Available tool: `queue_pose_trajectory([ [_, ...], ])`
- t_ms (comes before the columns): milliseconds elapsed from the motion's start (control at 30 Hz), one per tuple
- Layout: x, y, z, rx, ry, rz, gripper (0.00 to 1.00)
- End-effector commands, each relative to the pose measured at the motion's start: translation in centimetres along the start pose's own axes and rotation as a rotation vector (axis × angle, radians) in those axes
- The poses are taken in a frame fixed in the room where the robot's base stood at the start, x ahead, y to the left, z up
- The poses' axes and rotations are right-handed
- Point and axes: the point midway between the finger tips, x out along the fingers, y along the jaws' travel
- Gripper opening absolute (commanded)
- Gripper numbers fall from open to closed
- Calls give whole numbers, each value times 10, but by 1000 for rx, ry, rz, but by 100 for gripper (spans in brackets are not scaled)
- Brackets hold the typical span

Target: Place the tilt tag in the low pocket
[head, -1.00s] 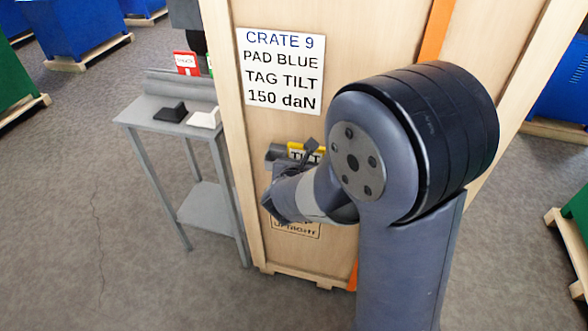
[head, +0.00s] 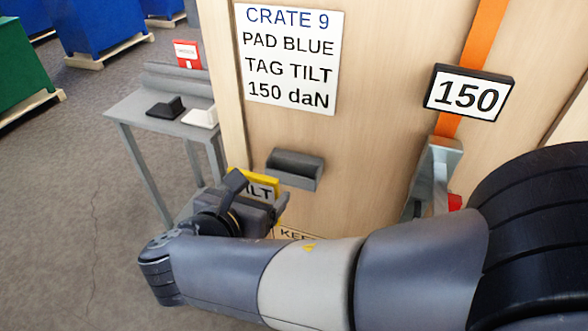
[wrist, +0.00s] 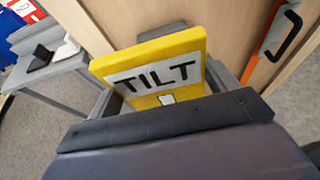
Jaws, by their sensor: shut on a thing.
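The yellow tilt tag (head: 262,187), with a white panel reading TILT, is held in my gripper (head: 257,196). In the wrist view the tag (wrist: 150,62) stands tilted between the two grey fingers (wrist: 160,85), its face towards the camera. A grey pocket (head: 295,168) is fixed to the crate front below the large label. It looks empty in the head view, and the tag appears below and left of it, outside it. In the wrist view the pocket (wrist: 166,31) shows partly behind the tag's top edge. No other pocket is visible to compare heights.
The wooden crate (head: 370,130) bears a CRATE 9 label (head: 287,55), a 150 plate (head: 468,93) and a grey bracket (head: 437,175) on its right.

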Motion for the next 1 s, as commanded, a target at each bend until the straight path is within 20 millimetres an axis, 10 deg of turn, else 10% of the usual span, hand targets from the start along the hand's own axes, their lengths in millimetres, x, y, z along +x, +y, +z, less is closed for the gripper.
queue_pose_trajectory([
  [867,174,-2,74,1,-1,-5,59],
  [1000,181,0,51,-5,1,-1,59],
])
